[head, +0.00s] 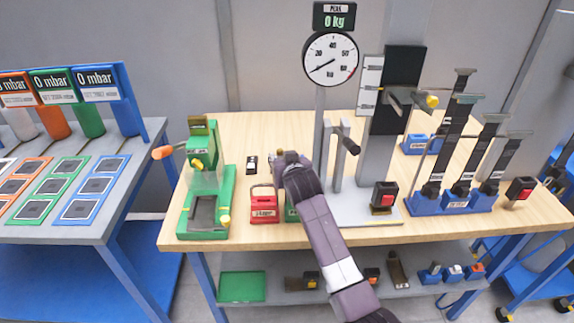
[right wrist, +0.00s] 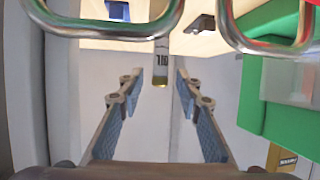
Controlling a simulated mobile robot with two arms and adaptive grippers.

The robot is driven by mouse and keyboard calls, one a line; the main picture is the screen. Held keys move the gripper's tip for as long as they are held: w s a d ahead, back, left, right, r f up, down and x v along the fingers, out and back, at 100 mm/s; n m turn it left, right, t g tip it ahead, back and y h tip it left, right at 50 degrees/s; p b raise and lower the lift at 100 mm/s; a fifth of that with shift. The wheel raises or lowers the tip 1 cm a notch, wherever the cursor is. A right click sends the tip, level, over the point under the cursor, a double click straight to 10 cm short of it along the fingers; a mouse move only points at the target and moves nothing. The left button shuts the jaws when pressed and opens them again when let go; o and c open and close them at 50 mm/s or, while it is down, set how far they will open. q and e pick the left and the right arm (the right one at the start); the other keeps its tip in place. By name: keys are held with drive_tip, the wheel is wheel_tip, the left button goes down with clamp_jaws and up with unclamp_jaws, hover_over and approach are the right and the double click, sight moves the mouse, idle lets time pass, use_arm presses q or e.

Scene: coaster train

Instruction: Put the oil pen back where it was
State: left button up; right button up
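A slim clear tube with a dark-marked label and a yellow tip (right wrist: 161,62), which looks like the oil pen, shows in the right wrist view. It is between the lines of my right gripper's two fingers (right wrist: 160,110), with a visible gap on each side. That gripper is open and empty. In the head view my right gripper (head: 287,162) is over the wooden table, behind the red and green boxes. I cannot make out the pen there; the gripper may hide it. My left gripper is not in view.
A red box (head: 264,208) and a partly hidden green box (head: 291,212) stand by my right forearm. A green press (head: 205,185) is on the left, and a dial gauge stand (head: 331,62) on the right. A small black item (head: 252,165) lies on the wooden table (head: 240,140).

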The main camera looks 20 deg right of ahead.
drive_tip(key=b+v, duration=0.1)
drive_tip(key=v, duration=0.9)
drive_tip(key=shift+s, duration=0.1)
